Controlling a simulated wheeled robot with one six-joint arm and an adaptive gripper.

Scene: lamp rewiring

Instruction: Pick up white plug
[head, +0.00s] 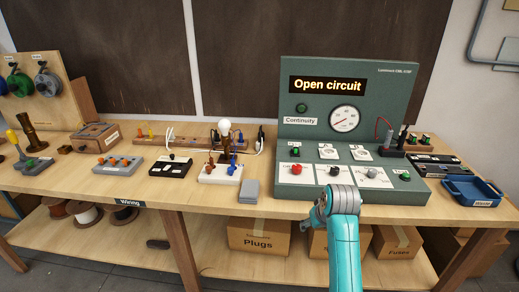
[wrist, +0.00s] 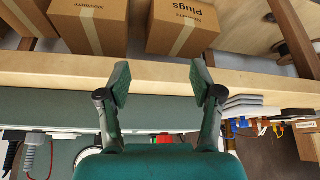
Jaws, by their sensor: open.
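No white plug is clear to me in either view. A white cord (head: 259,143) loops beside the lamp bulb (head: 225,126) in the head view, and its ends are too small to make out. My gripper (wrist: 161,76) is open and empty in the wrist view, its two dark green fingers spread apart over the bench's front edge.
The tester reads "Open circuit". A white lamp base (head: 220,173), a black block (head: 171,168) and a grey box (head: 251,190) stand left of it. A blue tray (head: 473,190) is at the right. The Plugs box (head: 259,238) is on the lower shelf, also in the wrist view (wrist: 183,27).

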